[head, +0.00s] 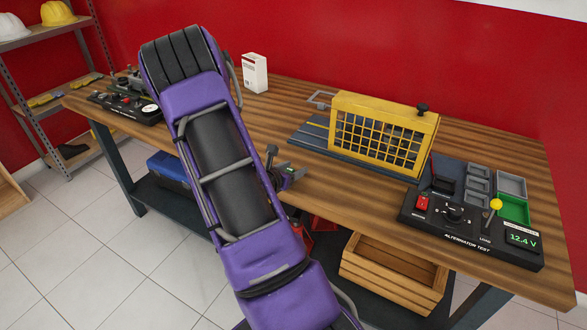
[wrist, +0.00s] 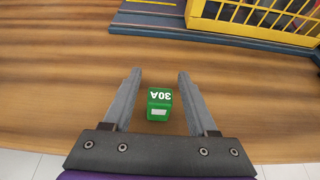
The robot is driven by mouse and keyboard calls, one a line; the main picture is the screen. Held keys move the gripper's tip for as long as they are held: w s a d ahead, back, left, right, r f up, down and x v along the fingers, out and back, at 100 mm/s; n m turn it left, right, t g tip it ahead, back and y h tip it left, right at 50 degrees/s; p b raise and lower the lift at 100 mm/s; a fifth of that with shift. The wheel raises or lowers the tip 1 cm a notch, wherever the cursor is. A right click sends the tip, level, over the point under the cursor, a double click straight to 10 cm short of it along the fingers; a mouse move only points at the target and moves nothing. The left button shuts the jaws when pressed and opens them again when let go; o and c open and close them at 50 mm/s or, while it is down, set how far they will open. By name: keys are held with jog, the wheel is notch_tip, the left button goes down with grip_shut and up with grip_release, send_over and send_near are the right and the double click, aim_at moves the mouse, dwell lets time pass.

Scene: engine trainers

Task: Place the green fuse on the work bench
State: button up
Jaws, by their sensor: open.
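The green fuse (wrist: 159,104), marked 30A, shows in the wrist view between my two fingers. It appears to rest on the wooden top of the work bench (wrist: 60,80), near the front edge. A gap shows between the fuse and each finger. My gripper (wrist: 159,73) is open around it. In the head view my gripper (head: 290,176) is small at the front edge of the bench (head: 265,115), partly behind my purple arm. The fuse cannot be made out there.
A yellow cage (head: 335,105) stands on a dark base behind my gripper. The alternator test panel (head: 470,238) and small trays (head: 511,184), one green (head: 513,209), are at the right. A white box (head: 255,73) stands at the back. A wooden crate (head: 385,283) sits below the bench.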

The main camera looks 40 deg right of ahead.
jog(key=shift+r, duration=0.1)
jog(key=shift+r+p, duration=0.2)
jog(key=shift+p, duration=0.1)
jog(key=v, duration=1.2)
